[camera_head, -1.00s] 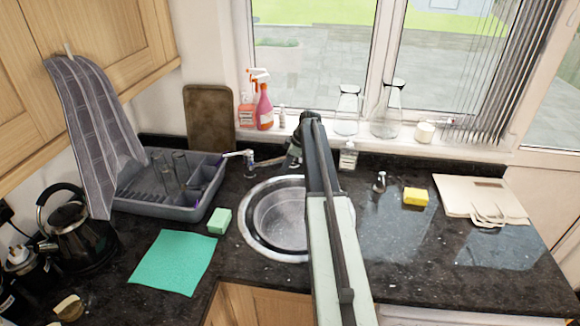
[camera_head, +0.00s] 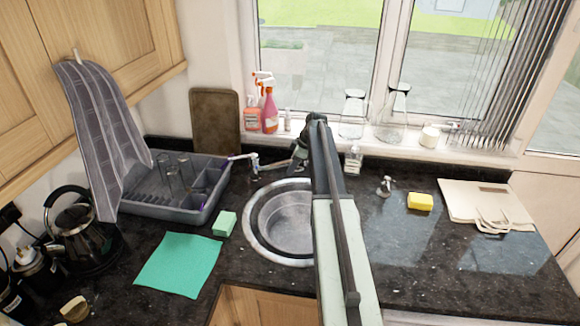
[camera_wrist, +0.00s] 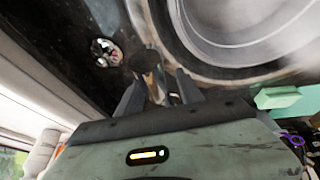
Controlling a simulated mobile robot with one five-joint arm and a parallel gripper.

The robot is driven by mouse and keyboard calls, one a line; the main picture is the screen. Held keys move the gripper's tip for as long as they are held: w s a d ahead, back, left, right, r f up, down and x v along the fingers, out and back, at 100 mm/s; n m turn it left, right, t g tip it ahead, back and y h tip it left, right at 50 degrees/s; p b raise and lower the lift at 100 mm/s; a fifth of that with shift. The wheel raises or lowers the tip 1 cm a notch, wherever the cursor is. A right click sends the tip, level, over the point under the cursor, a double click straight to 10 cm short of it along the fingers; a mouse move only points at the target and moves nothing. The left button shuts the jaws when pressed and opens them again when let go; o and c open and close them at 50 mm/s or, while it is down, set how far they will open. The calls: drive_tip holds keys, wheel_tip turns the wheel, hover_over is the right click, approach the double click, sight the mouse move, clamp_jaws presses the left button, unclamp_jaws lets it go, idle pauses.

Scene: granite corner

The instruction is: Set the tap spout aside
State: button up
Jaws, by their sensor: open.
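The chrome tap stands behind the round sink (camera_head: 252,235). In the head view its spout (camera_head: 243,157) points left towards the dish rack, clear of the bowl. My gripper (camera_head: 299,158) is just right of the tap, over the back of the sink. In the wrist view, the open fingers (camera_wrist: 158,92) have a shiny metal post (camera_wrist: 150,68) with a dark end between them, likely part of the tap. I cannot tell whether they touch it. My arm hides the sink's right side.
A grey dish rack (camera_head: 150,208) with glasses stands left of the tap. A green sponge (camera_head: 224,224) and a teal cloth (camera_head: 178,264) lie left of the sink. A yellow sponge (camera_head: 420,201) lies right.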

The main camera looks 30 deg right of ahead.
drive_tip(key=p+v, duration=0.5)
drive_tip(key=v, duration=0.2)
drive_tip(key=shift+p, duration=0.3)
drive_tip(key=shift+f, duration=0.1)
